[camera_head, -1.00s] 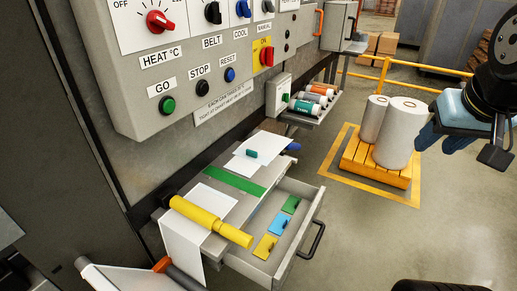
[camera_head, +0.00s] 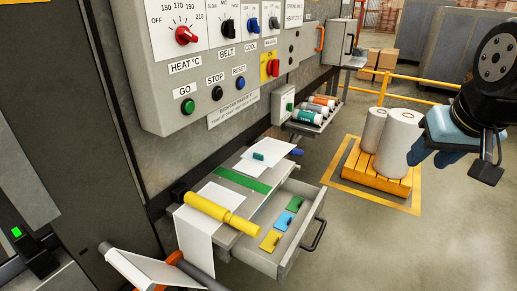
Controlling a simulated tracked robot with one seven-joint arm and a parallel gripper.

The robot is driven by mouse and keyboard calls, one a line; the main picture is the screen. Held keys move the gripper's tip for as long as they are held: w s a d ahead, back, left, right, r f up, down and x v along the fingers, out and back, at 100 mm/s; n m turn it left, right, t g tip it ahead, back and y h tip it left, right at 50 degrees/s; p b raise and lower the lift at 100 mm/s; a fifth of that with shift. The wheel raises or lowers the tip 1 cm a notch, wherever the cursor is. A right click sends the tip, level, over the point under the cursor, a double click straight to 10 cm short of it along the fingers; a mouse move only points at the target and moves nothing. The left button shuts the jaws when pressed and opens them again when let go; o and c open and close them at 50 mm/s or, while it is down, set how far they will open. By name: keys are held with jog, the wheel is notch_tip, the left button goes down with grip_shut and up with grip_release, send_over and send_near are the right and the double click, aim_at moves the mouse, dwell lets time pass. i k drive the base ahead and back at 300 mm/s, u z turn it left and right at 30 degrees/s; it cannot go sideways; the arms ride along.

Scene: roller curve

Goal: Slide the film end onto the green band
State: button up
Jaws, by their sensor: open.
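A white film (camera_head: 194,240) hangs over the front edge of a small grey table and passes under a yellow roller (camera_head: 220,213). Its flat end (camera_head: 219,192) lies on the tabletop behind the roller, close to the near side of the green band (camera_head: 244,179). Whether it touches the band is too small to tell. Loose white sheets (camera_head: 270,147) lie beyond the band with a small green piece (camera_head: 258,156) on top. My gripper (camera_head: 428,155), with blue fingers, is open at the right, in the air, well away from the table. Its jaws look empty.
An open drawer (camera_head: 309,233) with yellow, blue and green pieces juts out right of the table. The control panel (camera_head: 215,95) overhangs the table's back. A yellow pallet (camera_head: 372,179) with white rolls stands behind my gripper. Floor between drawer and gripper is clear.

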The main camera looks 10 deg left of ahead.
aim_at(254, 164)
jog(key=u, duration=0.1)
jog(key=i, duration=0.95)
jog(key=z, duration=0.1)
